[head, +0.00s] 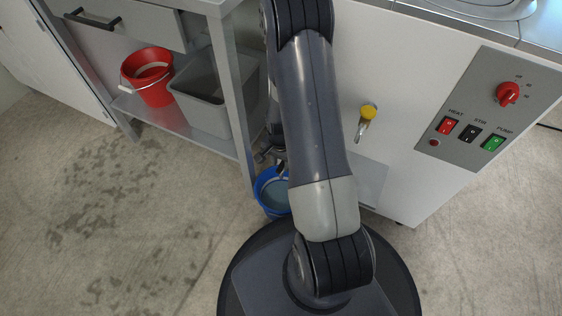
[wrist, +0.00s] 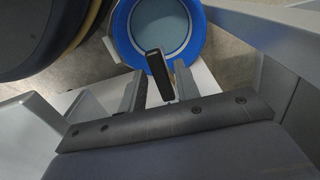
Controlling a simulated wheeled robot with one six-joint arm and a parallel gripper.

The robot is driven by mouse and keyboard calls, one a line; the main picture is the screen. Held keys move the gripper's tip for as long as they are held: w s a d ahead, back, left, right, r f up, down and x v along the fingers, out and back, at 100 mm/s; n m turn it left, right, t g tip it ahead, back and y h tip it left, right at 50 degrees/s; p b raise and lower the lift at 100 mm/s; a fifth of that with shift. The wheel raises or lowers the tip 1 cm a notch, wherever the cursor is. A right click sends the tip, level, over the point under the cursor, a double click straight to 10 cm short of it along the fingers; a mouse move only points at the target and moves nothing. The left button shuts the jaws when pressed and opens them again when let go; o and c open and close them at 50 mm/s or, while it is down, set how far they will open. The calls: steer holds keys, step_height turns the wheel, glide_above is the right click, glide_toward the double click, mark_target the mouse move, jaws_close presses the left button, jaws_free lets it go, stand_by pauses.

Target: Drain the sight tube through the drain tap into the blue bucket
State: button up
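The blue bucket (head: 264,196) stands on the floor by the bench leg in the head view, partly hidden by my arm. In the wrist view, I look down into the blue bucket (wrist: 122,40); its inside looks grey-blue, and I cannot tell whether it holds liquid. My gripper (wrist: 160,88) is above its near side with its fingers apart. A short black bar (wrist: 158,72), perhaps a tap lever, stands between the fingers, with narrow gaps beside it. A tap with a yellow knob (head: 369,111) is on the white cabinet front, right of my arm. I cannot make out the sight tube.
A red bucket (head: 150,78) and a grey bin (head: 203,103) stand on the low shelf at left. A grey panel (head: 470,125) with a red knob and switches is at right. The bench leg (head: 234,110) is close to my arm. The floor at left is clear, with damp-looking patches.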

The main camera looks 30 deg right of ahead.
mark_target(281, 166)
steer(key=shift+o, duration=0.6)
steer(key=shift+r, duration=0.1)
step_height(281, 166, up, 11)
steer(key=p, duration=0.4)
steer(key=shift+f, duration=0.2)
step_height(281, 166, down, 11)
steer(key=b, duration=0.4)
steer(key=shift+r, duration=0.1)
steer(key=shift+s+n, duration=0.1)
steer(key=shift+n, duration=0.2)
